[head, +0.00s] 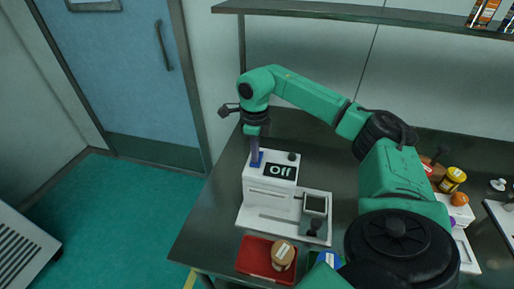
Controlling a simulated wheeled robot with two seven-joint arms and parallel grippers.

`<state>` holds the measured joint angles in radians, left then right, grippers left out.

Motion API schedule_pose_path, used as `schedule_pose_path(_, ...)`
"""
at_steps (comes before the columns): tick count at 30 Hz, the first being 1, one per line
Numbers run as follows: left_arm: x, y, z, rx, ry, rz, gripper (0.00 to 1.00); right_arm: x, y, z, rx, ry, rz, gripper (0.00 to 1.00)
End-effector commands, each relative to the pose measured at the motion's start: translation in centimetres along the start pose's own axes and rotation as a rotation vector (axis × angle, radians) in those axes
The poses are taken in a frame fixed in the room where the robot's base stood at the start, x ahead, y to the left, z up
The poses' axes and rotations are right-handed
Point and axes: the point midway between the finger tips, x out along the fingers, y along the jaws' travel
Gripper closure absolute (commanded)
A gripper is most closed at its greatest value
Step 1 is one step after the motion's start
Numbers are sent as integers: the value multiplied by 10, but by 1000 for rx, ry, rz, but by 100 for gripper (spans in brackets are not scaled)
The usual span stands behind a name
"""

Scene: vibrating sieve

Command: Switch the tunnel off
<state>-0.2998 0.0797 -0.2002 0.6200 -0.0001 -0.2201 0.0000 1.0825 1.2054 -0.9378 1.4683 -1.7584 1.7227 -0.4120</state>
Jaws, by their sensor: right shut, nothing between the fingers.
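The white machine (270,196) stands on the dark table, and the display (281,171) on its top reads "Off". A dark knob (292,156) sits at the back right of its top. My right gripper (256,162) points straight down at the left end of the machine's top, beside the display. Its fingers are shut with nothing held. The tips are at or very near the top surface; I cannot tell whether they touch. Whatever lies right under the tips is hidden. My left gripper is not in view.
A red tray (246,261) holding a brown-lidded jar (282,254) stands in front of the machine. A blue-lidded jar (328,261) is to its right. More jars (453,178) stand at the right. A metal shelf (350,13) runs above the table (212,212).

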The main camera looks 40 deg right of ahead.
Motion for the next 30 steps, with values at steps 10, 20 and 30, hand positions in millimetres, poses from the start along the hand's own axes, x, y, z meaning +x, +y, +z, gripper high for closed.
schedule_pose_path(10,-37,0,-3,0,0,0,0,-41,0,0,0,0,0,100)
schedule_pose_path(20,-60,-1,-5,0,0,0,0,-67,0,0,0,0,0,100)
schedule_pose_path(30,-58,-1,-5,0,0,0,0,-65,0,0,0,0,0,100)
